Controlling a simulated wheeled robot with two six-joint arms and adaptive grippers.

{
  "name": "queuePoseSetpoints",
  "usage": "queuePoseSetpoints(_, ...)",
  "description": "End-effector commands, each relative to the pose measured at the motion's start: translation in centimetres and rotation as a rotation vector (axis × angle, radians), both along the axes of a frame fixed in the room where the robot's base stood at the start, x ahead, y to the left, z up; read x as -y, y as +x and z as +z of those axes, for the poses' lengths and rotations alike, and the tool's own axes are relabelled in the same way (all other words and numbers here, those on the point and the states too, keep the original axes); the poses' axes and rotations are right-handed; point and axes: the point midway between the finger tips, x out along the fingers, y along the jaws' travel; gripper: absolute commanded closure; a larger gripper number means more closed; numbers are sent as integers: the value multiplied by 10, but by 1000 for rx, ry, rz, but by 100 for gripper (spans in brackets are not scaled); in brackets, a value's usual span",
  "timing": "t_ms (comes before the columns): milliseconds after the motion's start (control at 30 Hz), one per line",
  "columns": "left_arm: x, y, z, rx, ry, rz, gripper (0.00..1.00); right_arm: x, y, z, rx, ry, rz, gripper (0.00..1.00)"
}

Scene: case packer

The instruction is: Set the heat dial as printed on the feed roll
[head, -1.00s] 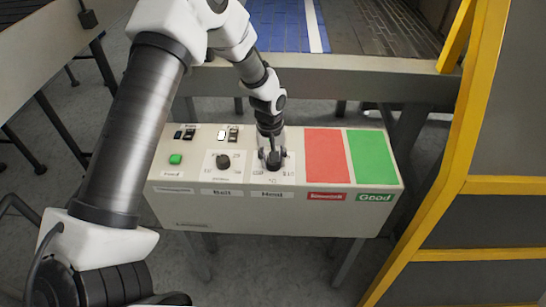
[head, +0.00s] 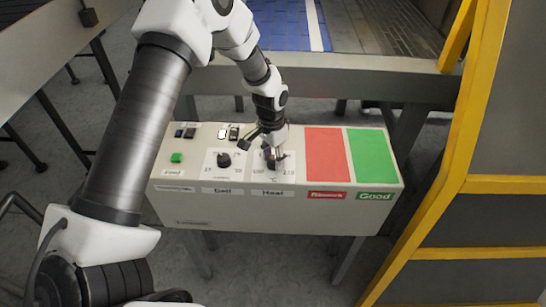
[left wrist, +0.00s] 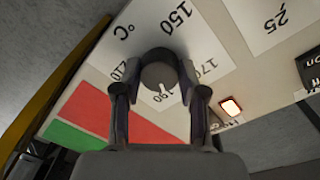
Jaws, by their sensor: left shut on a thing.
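The heat dial (head: 272,164) is a dark knob on a white scale plate on the control box, above the label "Heat". My left gripper (head: 273,157) is shut on it from above. In the left wrist view the dial (left wrist: 159,75) sits between the two fingers of the gripper (left wrist: 160,85). Its white pointer mark points down, close to the partly covered "190". "150" and "°C" show clearly on the plate; other numbers are partly hidden by the fingers. I cannot make out a feed roll with print. My right gripper is not in view.
The control box (head: 270,215) also bears a second dial (head: 224,160), a green button (head: 176,158), small switches (head: 234,132), a red "Rework" pad (head: 326,155) and a green "Good" pad (head: 374,155). A yellow frame (head: 440,190) stands at the right. A conveyor lies behind.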

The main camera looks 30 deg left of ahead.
Motion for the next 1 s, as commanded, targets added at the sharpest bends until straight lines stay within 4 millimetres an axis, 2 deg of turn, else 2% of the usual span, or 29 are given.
queuePoseSetpoints(400,1,-3,-4,-8,-2,-193,93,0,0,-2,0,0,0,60)
queuePoseSetpoints(900,1,-3,-4,-9,-1,-214,93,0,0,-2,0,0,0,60)
queuePoseSetpoints(933,1,-3,-4,-9,-1,-214,55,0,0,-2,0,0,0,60)
queuePoseSetpoints(1000,1,-3,-3,-8,-2,-214,33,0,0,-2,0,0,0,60)
